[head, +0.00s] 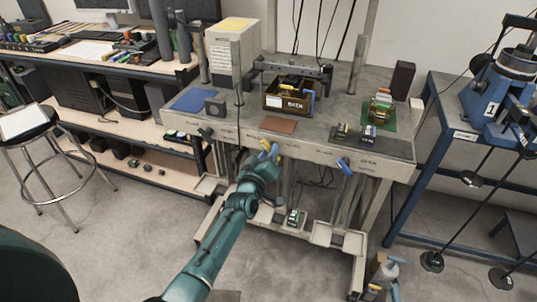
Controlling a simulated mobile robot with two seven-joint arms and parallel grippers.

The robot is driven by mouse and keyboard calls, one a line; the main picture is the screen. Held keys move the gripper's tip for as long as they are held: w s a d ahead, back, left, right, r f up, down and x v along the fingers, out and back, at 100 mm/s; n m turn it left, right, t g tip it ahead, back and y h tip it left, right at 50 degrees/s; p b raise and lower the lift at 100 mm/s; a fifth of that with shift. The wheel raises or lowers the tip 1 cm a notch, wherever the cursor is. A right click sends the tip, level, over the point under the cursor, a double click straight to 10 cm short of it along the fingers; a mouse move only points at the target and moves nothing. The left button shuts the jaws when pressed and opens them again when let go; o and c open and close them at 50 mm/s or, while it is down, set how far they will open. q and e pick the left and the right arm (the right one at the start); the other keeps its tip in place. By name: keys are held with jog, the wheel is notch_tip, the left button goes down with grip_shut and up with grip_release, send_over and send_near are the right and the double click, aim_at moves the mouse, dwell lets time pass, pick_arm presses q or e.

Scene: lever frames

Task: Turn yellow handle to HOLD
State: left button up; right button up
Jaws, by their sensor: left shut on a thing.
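The yellow handle (274,151) is at the front face of the grey workbench (300,150), left of its middle. It is small in the head view and partly covered by my gripper. My left gripper (265,158) is at the handle and shut on it, with my teal arm reaching up from below. A small blue piece shows beside the yellow one. The handle's exact angle and the HOLD label cannot be made out. My right gripper is not in view.
A blue handle (344,167) is on the same front face to the right, near an OPEN label. A brown bin (273,103) and small parts stand on the bench top. A stool (28,127) is at the left, a blue bench (462,117) at the right.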

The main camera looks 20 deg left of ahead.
pick_arm(q)
jog(key=shift+r+n, duration=0.1)
jog(key=shift+n, duration=0.5)
jog(key=o, duration=0.8)
jog(key=shift+s, duration=0.1)
jog(key=s, duration=1.3)
jog(key=shift+a, duration=0.2)
jog(key=s+d+f+m+g+h, duration=0.1)
jog(key=s+f+m+g, duration=0.1)
jog(key=s, duration=0.5)
jog(key=s+d+f+m+g, duration=0.2)
jog(key=s+f+m+g, duration=0.1)
jog(key=s+f+m, duration=0.2)
jog(key=s+d+f+m+g+h, duration=0.1)
jog(key=s+f+m, duration=0.3)
jog(key=s, duration=0.4)
jog(key=shift+s+d+m+g+h, duration=0.3)
jog(key=shift+d+m+g, duration=0.1)
jog(key=shift+g, duration=0.3)
